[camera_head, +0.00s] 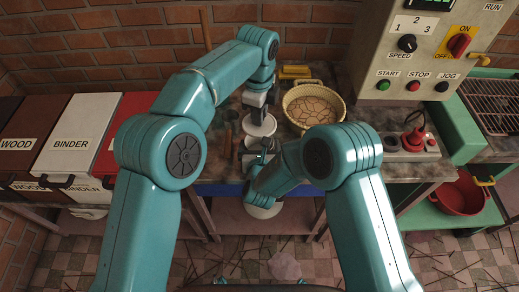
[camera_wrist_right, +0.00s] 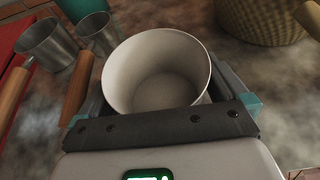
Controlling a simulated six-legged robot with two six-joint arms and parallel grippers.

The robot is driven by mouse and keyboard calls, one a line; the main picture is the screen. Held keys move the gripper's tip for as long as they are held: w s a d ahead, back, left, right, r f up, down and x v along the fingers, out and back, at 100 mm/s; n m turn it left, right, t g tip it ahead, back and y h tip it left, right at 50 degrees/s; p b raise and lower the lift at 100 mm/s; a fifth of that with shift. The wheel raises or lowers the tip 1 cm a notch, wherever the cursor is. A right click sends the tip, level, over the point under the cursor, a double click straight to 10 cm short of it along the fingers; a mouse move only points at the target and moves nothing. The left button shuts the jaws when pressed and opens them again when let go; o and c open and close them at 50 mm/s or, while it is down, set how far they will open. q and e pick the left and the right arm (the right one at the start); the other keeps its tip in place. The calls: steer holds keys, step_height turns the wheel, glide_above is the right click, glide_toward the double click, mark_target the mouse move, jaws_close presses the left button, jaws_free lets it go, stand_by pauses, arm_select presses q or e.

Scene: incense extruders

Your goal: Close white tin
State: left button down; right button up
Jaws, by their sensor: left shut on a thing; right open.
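In the right wrist view, the white tin (camera_wrist_right: 157,72) stands upright with its round mouth open and no lid on it. My right gripper (camera_wrist_right: 160,100) is open, with its jaws on either side of the tin's lower part. In the head view, my right gripper (camera_head: 262,158) is low at the bench's front, and the tin is small and hard to make out there. My left gripper (camera_head: 258,108) is higher, shut on a pale round piece that looks like the white lid (camera_head: 262,125). Its fingertips are hard to see. The lid is apart from the tin.
A woven basket (camera_head: 313,104) stands to the right. Metal cups (camera_wrist_right: 47,44) and wooden-handled tools (camera_wrist_right: 75,98) lie close left of the tin. A control panel (camera_head: 425,50) rises at the right. Labelled bins (camera_head: 73,140) are on the left.

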mark_target(259, 130)
arm_select(q)
steer(key=shift+s+a+r, duration=0.1)
steer(key=shift+s, duration=0.05)
arm_select(e)
steer(key=shift+s+r, duration=0.1)
steer(key=shift+s, duration=0.05)
steer(key=c, duration=1.3)
arm_select(q)
steer(key=shift+t, duration=0.3)
steer(key=shift+f, duration=2.5)
steer(key=shift+f, duration=0.95)
steer(key=shift+s+f, duration=0.1)
steer(key=shift+f, duration=0.75)
